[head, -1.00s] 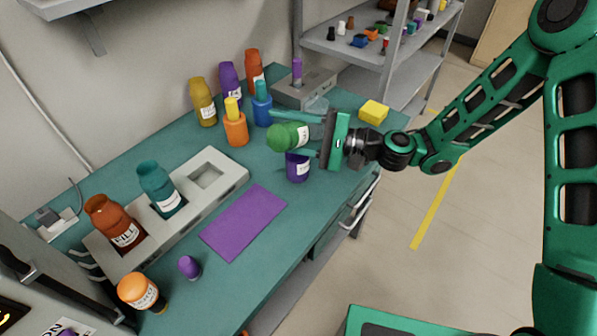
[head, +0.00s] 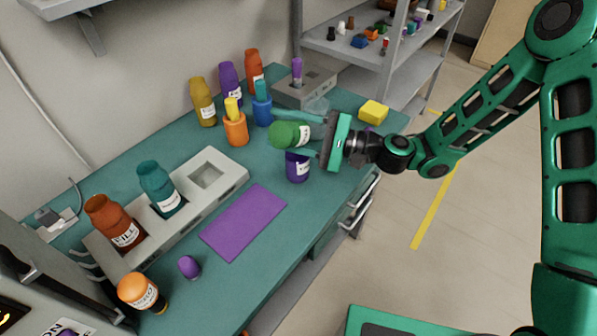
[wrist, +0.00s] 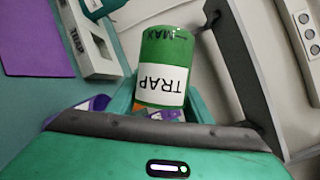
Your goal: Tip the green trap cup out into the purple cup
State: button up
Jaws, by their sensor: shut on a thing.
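The green trap cup (head: 285,135) is held in my gripper (head: 290,132), whose fingers lie on either side of it. It is tipped well over to its side, with its green end towards the left. In the wrist view the green cup (wrist: 165,50) shows its white TRAP label upside down, between the fingers. The purple cup (head: 298,170) stands upright on the bench just below the green cup, its top partly hidden by it. I cannot tell whether anything is falling from the green cup. Small orange and purple patches show by its label in the wrist view.
An orange cup (head: 235,131) and a blue cup (head: 262,112) stand left of my gripper, with several bottles behind. A grey rack (head: 222,187) holds two bottles. A purple mat (head: 244,222) lies in front. A yellow block (head: 374,111) sits right of the gripper.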

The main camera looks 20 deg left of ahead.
jog(key=shift+w+d+m+y, duration=0.1)
jog(key=shift+w+m+y, duration=0.1)
jog(key=shift+m, duration=0.4)
jog(key=shift+w+m+y, duration=0.1)
jog(key=shift+m+y, duration=0.1)
jog(key=shift+m, duration=0.4)
dwell(0.7)
jog(key=shift+s, duration=0.1)
dwell(0.8)
